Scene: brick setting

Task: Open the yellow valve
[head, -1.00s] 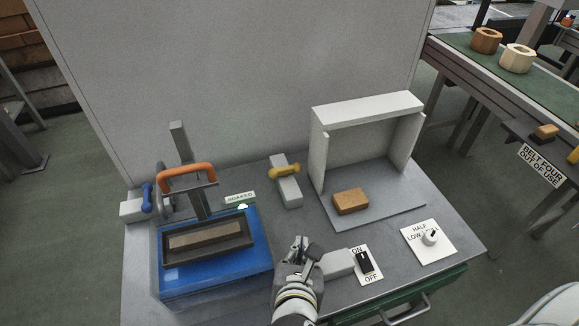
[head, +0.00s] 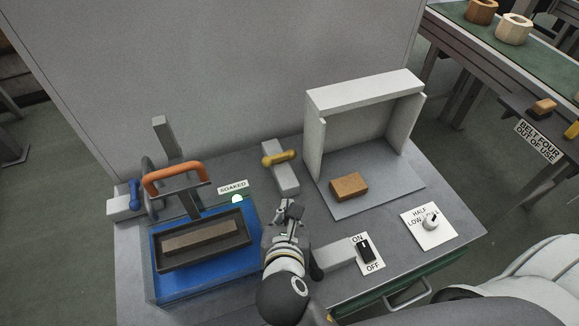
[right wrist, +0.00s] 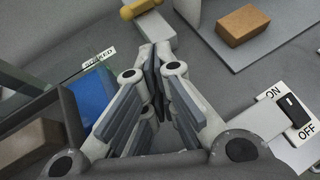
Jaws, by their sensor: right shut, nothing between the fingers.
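The yellow valve (head: 280,159) is a short bar handle on a grey block (head: 287,180) near the back middle of the bench. Its handle lies crosswise to the block. In the right wrist view the yellow handle (right wrist: 140,9) shows at the top edge, partly cut off. My right gripper (head: 290,207) is in front of the valve block, a short way from it, not touching the handle. In the right wrist view its fingers (right wrist: 157,62) are together with nothing between them. My left gripper is not in view.
A blue tank with a dark tray (head: 203,243) and orange handle (head: 175,172) stands left. A blue valve (head: 135,193) is at far left. An ON/OFF switch (head: 366,252) and a dial (head: 431,222) are right.

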